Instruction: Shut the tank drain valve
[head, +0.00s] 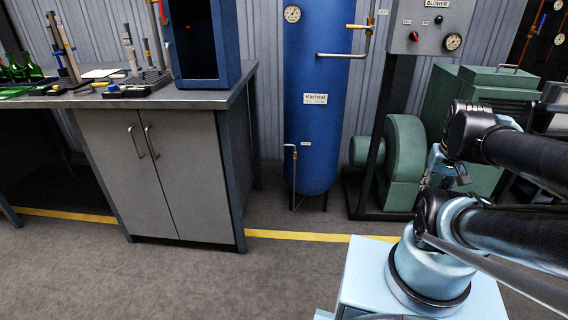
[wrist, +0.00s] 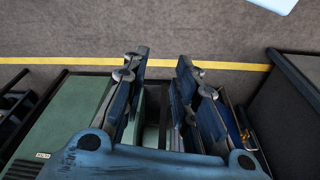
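The blue tank (head: 319,75) stands against the back wall in the head view. Its drain pipe (head: 294,176) runs down low on its front left, with a small valve handle (head: 289,146) at the top and a small label (head: 306,143) to the right. The handle's exact position is too small to tell. My gripper (wrist: 161,62) is open and empty in the wrist view, fingers apart above the floor. In the head view my gripper (head: 437,163) is partly hidden by my arm, right of the tank and apart from it. The wrist view does not show the drain valve.
A workbench (head: 170,101) with a grey cabinet stands left of the tank. A green blower (head: 402,160) and its control panel (head: 431,27) stand to the right. A yellow floor line (head: 293,235) crosses in front. The floor before the tank is clear.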

